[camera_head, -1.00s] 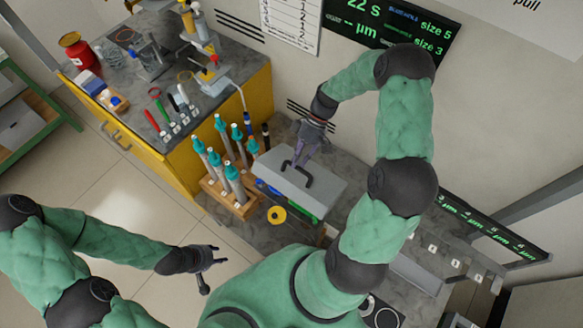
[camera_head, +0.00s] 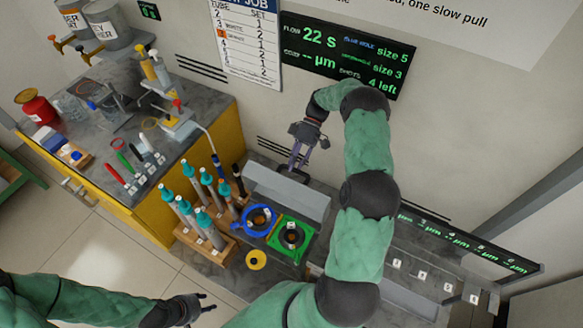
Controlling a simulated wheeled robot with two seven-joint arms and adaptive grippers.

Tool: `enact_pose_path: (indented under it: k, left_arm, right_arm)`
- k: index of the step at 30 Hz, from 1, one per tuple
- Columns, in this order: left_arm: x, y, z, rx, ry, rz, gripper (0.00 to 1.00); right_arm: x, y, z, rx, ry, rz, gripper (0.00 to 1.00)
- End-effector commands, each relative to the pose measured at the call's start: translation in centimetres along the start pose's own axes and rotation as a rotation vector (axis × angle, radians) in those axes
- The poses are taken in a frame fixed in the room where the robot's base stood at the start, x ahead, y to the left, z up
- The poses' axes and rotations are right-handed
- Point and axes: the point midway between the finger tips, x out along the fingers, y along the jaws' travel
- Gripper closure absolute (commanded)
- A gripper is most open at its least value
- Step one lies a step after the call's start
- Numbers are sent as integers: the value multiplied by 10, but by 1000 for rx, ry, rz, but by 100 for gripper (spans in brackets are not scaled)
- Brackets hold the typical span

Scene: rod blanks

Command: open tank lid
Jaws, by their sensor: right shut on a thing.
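The tank lid (camera_head: 287,192) is a grey plate, now raised and tilted up at the back of the tank. Below it the tank top shows a blue ring (camera_head: 258,219) and a green square (camera_head: 291,237) with a round fitting. My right gripper (camera_head: 302,160) is shut on the lid's dark handle (camera_head: 289,173) at the lid's far upper edge. My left gripper (camera_head: 201,302) is low at the front, apart from the lid, with its fingers spread and nothing visible between them.
A wooden rack (camera_head: 209,232) with several teal-topped rods stands left of the tank. A yellow ring (camera_head: 256,260) lies in front of the tank. The yellow cabinet's bench (camera_head: 100,160) at left holds tools and bottles. The wall is close behind the lid.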

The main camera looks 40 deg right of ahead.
Motion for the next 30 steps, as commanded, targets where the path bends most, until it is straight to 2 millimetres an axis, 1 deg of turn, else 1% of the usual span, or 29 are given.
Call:
enact_pose_path:
  k: [1,9,23,24,25,26,30]
  left_arm:
    - [4,-1,0,0,0,0,60]
    - [6,-2,0,0,0,0,60]
    - [6,-2,0,0,0,0,60]
    - [6,-2,0,0,0,0,60]
    - [6,-2,0,0,0,0,60]
    - [6,-2,0,0,0,0,60]
    - [6,-2,0,0,0,0,60]
  right_arm:
    - [14,10,3,8,-15,-12,100]
    - [14,16,3,8,-17,-14,100]
    - [14,16,2,8,-17,-14,100]
    - [14,16,2,8,-17,-15,65]
    - [14,16,2,8,-17,-16,56]
    - [14,16,2,7,-16,-16,51]
    - [10,14,2,6,-12,-11,51]
